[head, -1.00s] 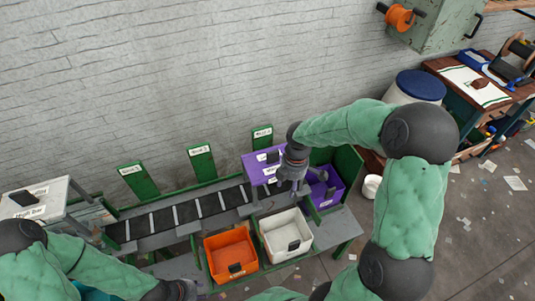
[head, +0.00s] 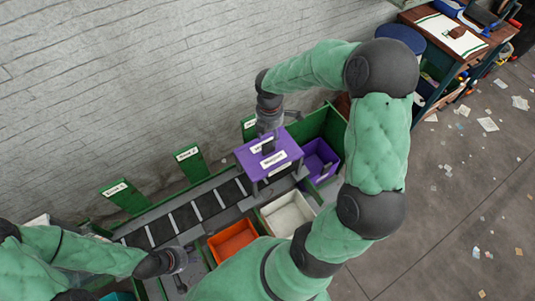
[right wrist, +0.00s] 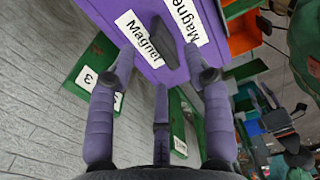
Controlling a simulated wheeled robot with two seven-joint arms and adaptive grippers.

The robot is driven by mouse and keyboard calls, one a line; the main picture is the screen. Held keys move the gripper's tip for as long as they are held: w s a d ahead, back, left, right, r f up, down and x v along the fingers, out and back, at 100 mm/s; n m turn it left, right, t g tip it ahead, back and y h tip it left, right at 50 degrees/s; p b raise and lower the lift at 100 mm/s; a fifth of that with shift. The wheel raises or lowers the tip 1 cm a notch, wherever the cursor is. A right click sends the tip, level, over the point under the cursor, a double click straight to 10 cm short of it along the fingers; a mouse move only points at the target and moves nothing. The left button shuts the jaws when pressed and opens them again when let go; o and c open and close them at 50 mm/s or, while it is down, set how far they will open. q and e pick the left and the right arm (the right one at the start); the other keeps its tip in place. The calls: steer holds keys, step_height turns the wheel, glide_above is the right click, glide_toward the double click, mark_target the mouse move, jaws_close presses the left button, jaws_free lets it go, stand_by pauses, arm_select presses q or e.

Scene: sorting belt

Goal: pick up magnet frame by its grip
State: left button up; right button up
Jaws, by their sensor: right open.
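The magnet frame (head: 247,156) is a purple box-like cover on thin legs with white labels, standing over the far right end of the belt. Its dark grip (right wrist: 171,42) stands up from the purple top between two "Magnet" labels in the right wrist view. My right gripper (right wrist: 164,78) is open, with its purple-grey fingers spread just short of the grip and nothing between them. In the head view my right gripper (head: 268,128) is above the back part of the frame and partly hides the grip. My left gripper (head: 181,268) is low beside the belt; its fingers are unclear.
The belt (head: 185,217) has dark slats and green signs behind it. An orange bin (head: 233,241), a white bin (head: 287,212) and a purple bin (head: 320,160) stand near the frame. A green panel stands behind the purple bin. A brick wall is behind.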

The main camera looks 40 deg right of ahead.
mark_target(268, 144)
steer(key=shift+w+f, duration=0.15)
steer(key=shift+f, duration=0.55)
steer(key=shift+a+f, duration=0.1)
steer(key=shift+f, duration=0.35)
step_height(268, 144, down, 4)
steer(key=shift+a+f+b, duration=0.15)
steer(key=shift+f+b, duration=0.05)
steer(key=shift+b, duration=0.2)
steer(key=shift+c, duration=0.2)
steer(key=shift+r, duration=0.1)
jaws_close()
